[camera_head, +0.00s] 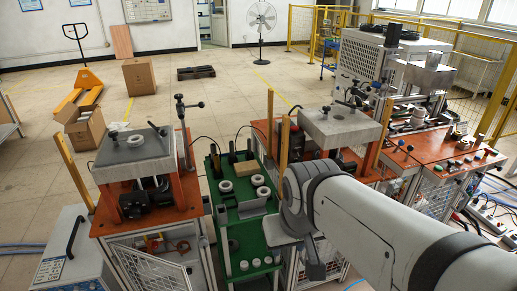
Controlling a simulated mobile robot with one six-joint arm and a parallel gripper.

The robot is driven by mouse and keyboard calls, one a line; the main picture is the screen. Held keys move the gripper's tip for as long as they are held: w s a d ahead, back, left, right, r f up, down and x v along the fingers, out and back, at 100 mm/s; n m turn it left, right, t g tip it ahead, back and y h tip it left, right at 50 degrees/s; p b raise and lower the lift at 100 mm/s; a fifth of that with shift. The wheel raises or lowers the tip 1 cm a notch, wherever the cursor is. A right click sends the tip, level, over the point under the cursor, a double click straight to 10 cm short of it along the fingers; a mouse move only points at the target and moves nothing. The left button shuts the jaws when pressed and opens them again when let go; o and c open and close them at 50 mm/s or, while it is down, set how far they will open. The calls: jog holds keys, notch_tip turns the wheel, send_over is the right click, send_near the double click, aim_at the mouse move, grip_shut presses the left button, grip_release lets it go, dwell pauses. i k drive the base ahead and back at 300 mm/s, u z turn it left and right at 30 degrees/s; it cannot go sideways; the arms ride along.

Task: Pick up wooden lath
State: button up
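Several upright wooden laths are in view. One lath (75,172) leans slightly at the left edge of the left heater station. A second lath (270,122) and a third lath (284,145) stand close together beside the green table. Another lath (383,130) stands at the right of the middle station. My arm comes in from the lower right, and its wrist end is over the right side of the green table, just below the third lath. The fingers of my gripper cannot be made out, and I cannot tell whether it touches any lath.
The green table (226,243) holds white rings, a small wooden block (246,168) and dark tools. The left station (133,155) and middle station (340,124) carry heavy grey blocks. A control bench (440,148) stands at right. Open floor lies behind, with a fan (262,18) and a yellow pallet truck (84,80).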

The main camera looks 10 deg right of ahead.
aim_at(286, 118)
jog(key=i, duration=0.9)
jog(key=u, duration=0.05)
